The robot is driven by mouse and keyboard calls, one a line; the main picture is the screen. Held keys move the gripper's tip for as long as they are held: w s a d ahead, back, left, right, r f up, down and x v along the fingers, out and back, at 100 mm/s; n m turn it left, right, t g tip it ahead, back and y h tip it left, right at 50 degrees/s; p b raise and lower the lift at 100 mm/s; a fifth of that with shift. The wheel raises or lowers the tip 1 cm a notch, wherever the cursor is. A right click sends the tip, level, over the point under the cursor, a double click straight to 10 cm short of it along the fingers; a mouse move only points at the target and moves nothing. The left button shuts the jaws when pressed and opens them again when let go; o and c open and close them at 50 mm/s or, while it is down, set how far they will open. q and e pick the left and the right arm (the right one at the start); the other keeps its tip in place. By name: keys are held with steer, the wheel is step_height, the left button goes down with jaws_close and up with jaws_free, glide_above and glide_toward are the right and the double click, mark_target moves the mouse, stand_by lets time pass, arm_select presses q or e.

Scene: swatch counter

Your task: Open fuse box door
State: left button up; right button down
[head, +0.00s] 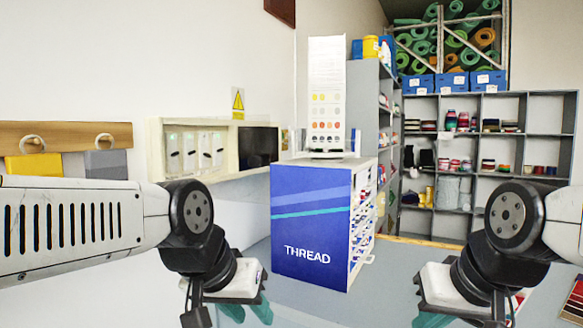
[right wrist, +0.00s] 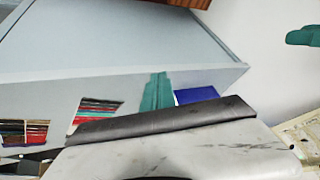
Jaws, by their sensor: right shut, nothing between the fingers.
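The fuse box is a cream box (head: 157,150) on the left wall, below a yellow warning triangle. Pale switches show in its left part and a dark panel (head: 258,147) fills its right part. I cannot tell how its door stands. My left gripper (head: 246,312) is low in front of the box, well apart from it. Its two teal fingertips show apart, partly cut by the frame's bottom edge, with nothing seen between them. My right gripper (head: 432,319) is low at the right, partly cut off. It is shut and empty; its teal fingers (right wrist: 157,92) show in the right wrist view.
A blue THREAD cabinet (head: 311,225) stands on the grey counter between my arms, with a colour chart (head: 327,92) on top. Wall hooks hold yellow and grey swatches (head: 106,164) at the left. Grey shelves (head: 485,108) fill the back right.

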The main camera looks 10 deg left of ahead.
steer(key=w+a+r+g+y, duration=0.4)
steer(key=w+a+r+y, duration=0.5)
steer(key=w, duration=0.5)
steer(key=w+a+r+g+y, duration=0.3)
steer(key=w+a+r+y, duration=0.3)
steer(key=w+a+r, duration=0.5)
steer(key=s+a, duration=0.1)
steer(key=a, duration=0.8)
steer(key=shift+s+r, duration=0.35)
steer(key=shift+s, duration=0.05)
